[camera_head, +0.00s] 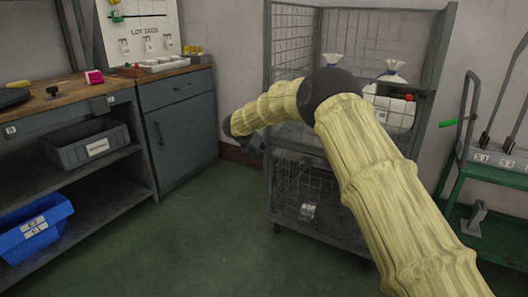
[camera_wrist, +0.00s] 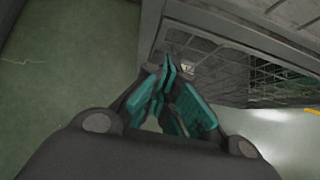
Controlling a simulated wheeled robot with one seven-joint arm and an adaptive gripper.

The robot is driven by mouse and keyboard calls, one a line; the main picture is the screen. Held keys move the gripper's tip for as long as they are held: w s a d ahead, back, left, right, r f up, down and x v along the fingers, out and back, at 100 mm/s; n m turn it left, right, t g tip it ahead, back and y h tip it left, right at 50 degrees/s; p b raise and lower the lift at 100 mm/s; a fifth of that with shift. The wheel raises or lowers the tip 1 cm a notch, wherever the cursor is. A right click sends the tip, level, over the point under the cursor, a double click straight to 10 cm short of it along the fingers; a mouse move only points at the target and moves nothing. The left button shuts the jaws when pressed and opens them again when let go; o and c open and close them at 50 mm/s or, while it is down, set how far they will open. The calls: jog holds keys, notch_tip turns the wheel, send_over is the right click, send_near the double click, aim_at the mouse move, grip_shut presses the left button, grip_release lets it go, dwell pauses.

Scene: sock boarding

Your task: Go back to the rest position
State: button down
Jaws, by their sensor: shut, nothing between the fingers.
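My gripper (camera_wrist: 168,68) is shut and empty in the wrist view, its teal finger pads drawn together. In the head view, my gripper (camera_head: 256,142) is small, dark and partly hidden at the end of my yellow-sleeved arm. It hangs by the left front edge of the wire cage cart (camera_head: 268,190). The cart also fills the upper right of the wrist view (camera_wrist: 235,48). I cannot tell the exact gap between the fingers and the cart.
A workbench (camera_head: 90,88) with a grey bin (camera_head: 72,152) and a blue bin (camera_head: 35,222) stands left. White tied bags (camera_head: 331,70) sit in the cart. A green trolley (camera_head: 490,183) stands right. The green floor (camera_head: 190,240) between bench and cart is clear.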

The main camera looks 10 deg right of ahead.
jog(key=s+d+f+n, duration=0.3)
jog(key=s+f+n, duration=0.85)
jog(key=f, duration=0.35)
jog(key=s+d+f+n, duration=0.2)
jog(key=s+f+n, duration=0.9)
jog(key=f, duration=0.4)
jog(key=s+f+n+g+y, duration=0.15)
jog(key=s+f+n, duration=0.3)
jog(key=s, duration=0.75)
jog(key=s+f+n+g+y, duration=0.1)
jog(key=s+f+n+y, duration=0.15)
jog(key=s+n, duration=0.7)
jog(key=s+f+n+g+y, duration=0.15)
jog(key=s+f, duration=0.35)
jog(key=s, duration=1)
jog(key=s+r+n+g, duration=0.3)
jog(key=s+n, duration=0.3)
jog(key=s, duration=1.3)
notch_tip(320, 180, up, 37)
jog(key=p, duration=3.7)
jog(key=shift+w+r+y, duration=0.15)
jog(key=shift+w+y, duration=0.2)
jog(key=shift+w, duration=0.1)
